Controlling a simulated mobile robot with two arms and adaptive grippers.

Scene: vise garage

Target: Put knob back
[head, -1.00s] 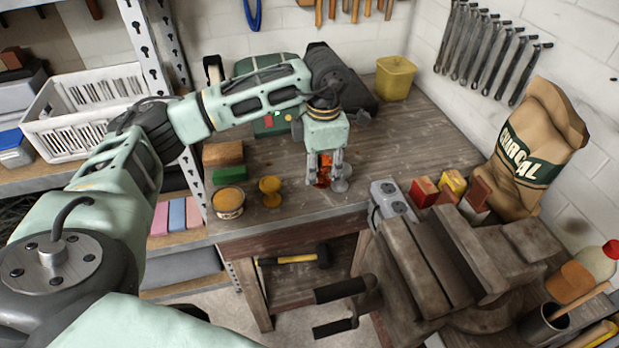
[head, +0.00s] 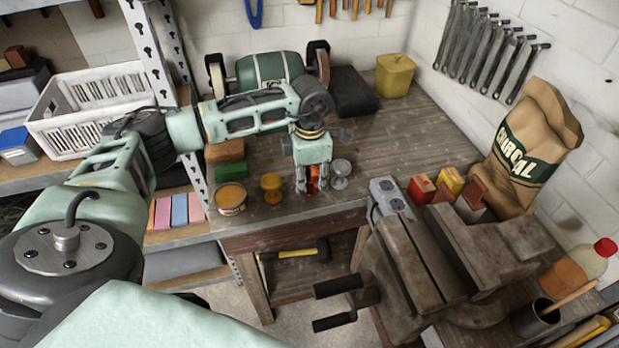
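My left gripper (head: 313,188) points down at the front of the workbench, with its fingers on both sides of an orange-red knob-like piece (head: 313,179). It appears shut on this piece, though the contact is partly hidden. A yellow knob-shaped piece (head: 272,187) stands on the bench to its left. A similar grey piece (head: 340,172) stands close to its right finger. A green bench grinder (head: 270,68) with a wheel at each end stands behind my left forearm, which hides its lower part. My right gripper is not in view.
A yellow-orange tin (head: 231,198), green block (head: 229,170) and brown block (head: 225,151) lie left on the bench. A power outlet box (head: 391,196), small boxes and a large vise (head: 420,265) are at right. The bench (head: 425,140) behind them is clear.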

